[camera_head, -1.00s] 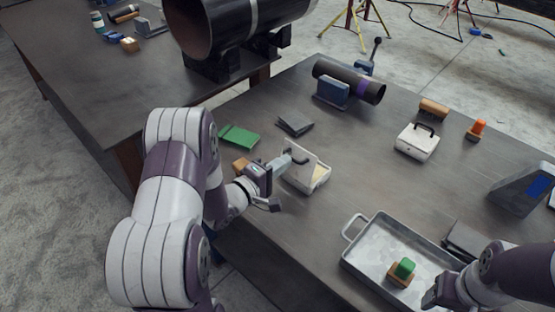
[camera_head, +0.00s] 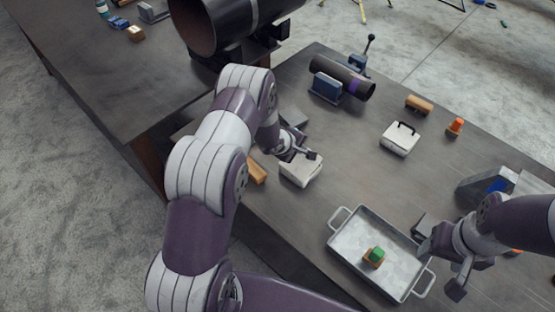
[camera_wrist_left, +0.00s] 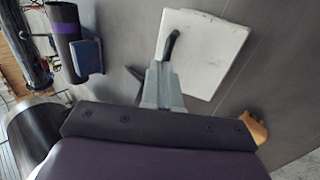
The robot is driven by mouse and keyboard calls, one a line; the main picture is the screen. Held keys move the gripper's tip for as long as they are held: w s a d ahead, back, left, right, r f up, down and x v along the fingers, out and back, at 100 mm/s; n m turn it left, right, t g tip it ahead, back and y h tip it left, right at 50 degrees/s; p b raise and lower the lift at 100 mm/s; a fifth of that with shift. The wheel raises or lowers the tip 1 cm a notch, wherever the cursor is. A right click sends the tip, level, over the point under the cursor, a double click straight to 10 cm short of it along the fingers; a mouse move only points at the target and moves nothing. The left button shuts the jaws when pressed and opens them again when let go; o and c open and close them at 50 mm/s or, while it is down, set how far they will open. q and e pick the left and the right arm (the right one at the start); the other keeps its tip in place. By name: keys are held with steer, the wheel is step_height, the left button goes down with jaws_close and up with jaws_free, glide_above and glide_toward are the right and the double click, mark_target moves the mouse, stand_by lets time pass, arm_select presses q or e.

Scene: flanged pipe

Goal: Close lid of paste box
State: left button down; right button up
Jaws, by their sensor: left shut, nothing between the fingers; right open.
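The white paste box (camera_head: 300,171) stands on the table right of my left forearm. Its lid lies down over the box, flat or nearly so; part of it is hidden by my gripper. In the left wrist view the lid (camera_wrist_left: 212,50) is a white panel with a dark handle (camera_wrist_left: 172,44). My left gripper (camera_head: 311,154) is shut and empty, over the lid's far edge; in the wrist view its fingertips (camera_wrist_left: 163,72) are close to the handle, and I cannot tell if they touch. My right gripper (camera_head: 442,266) is open and empty beside the metal tray.
A metal tray (camera_head: 345,250) with a green-topped brush (camera_head: 375,256) stands at the front. A second white box with a black handle (camera_head: 401,138), a wooden brush (camera_head: 419,104) and an orange object (camera_head: 455,127) stand further back. A dark pipe (camera_head: 345,77) lies behind. A wooden block (camera_head: 257,172) lies left of the paste box.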

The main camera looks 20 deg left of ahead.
arm_select(q)
steer(key=shift+w+d+f, duration=0.2)
steer(key=shift+w+f, duration=0.2)
steer(key=shift+w, duration=0.3)
steer(key=shift+x, duration=1.35)
arm_select(e)
steer(key=shift+w+d+r, duration=0.1)
steer(key=shift+w+r, duration=0.15)
steer(key=shift+r, duration=0.1)
arm_select(q)
steer(key=shift+w+r, duration=0.15)
